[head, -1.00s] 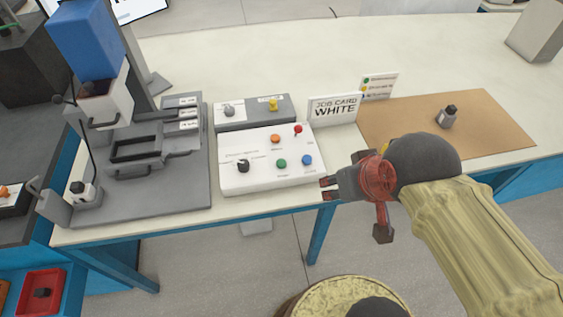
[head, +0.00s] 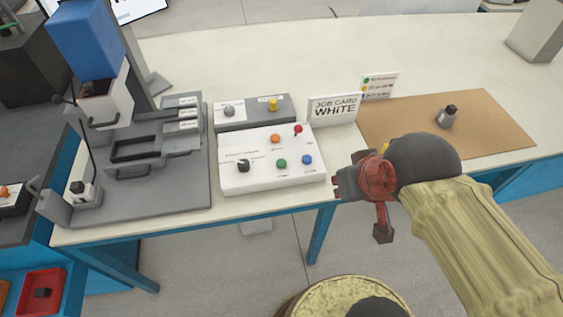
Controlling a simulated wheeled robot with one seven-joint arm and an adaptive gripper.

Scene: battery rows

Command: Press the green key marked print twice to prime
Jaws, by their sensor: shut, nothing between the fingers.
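The green key (head: 281,163) is a round button on the sloped white control panel (head: 240,182) on the table. A small label sits below it, too small to read. My gripper (head: 338,186) is just right of the panel, near the table's front edge in the picture. It is shut and empty, apart from the green key. The blue key (head: 307,160) lies between the green key and my gripper.
The panel also carries an orange button (head: 275,139), a red-topped lever (head: 298,129) and a black knob (head: 243,165). A grey box (head: 252,121) and the job card (head: 333,110) reading WHITE stand behind. A grey press (head: 190,187) stands left.

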